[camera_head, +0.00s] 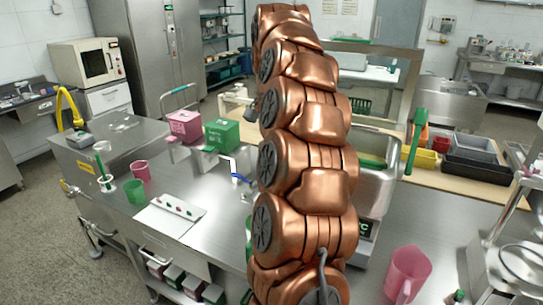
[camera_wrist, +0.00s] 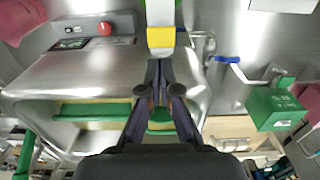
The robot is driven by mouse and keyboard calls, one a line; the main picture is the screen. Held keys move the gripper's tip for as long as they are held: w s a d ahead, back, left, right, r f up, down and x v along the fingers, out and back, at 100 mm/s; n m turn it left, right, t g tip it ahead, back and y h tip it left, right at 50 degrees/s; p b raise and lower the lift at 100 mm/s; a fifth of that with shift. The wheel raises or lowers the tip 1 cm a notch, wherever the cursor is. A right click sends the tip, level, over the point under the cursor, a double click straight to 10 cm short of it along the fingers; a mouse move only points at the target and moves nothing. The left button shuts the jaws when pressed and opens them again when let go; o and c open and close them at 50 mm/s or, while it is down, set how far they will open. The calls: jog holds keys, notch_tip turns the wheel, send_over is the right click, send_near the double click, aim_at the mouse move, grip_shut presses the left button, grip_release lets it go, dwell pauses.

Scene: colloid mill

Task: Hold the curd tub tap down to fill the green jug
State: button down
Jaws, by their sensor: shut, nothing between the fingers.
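My gripper (camera_wrist: 157,68) is shut and empty, its fingertips in front of a steel machine body. A blue-handled lever tap (camera_wrist: 228,61) is to the right of the fingers in the wrist view, apart from them. A blue handle also shows in the head view (camera_head: 238,178), left of my arm. A green box-shaped tub (camera_head: 221,135) stands beside a pink one (camera_head: 184,126); the green one also shows in the wrist view (camera_wrist: 275,108). I cannot tell which is the curd tub. A small green vessel (camera_head: 135,191), possibly the jug, stands at the left of the steel table.
A large pink jug (camera_head: 407,273) stands at the right front. A red knob (camera_wrist: 104,28) is on the machine. My arm hides the table's middle. Black bins (camera_head: 470,150) stand behind.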

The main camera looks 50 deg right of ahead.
notch_tip(320, 180, up, 4)
jog(key=shift+r+p, duration=0.1)
jog(key=shift+p, duration=1.15)
jog(key=s+a+f+n, duration=0.3)
jog(key=a+n, duration=0.1)
jog(key=a, duration=0.7)
jog(key=s+a+f+n, duration=0.3)
jog(key=a+n, duration=0.2)
jog(key=a, duration=0.6)
jog(key=s+a+f+n+g, duration=0.1)
jog(key=s+a+f+n, duration=0.1)
jog(key=s+a+f, duration=0.3)
jog(key=s+a+f+n, duration=0.3)
jog(key=s+a+f, duration=0.2)
jog(key=s, duration=0.7)
notch_tip(320, 180, down, 2)
jog(key=shift+s+a+f+n+g, duration=0.2)
jog(key=shift+s+f+n+g, duration=0.1)
jog(key=shift+s+g, duration=0.1)
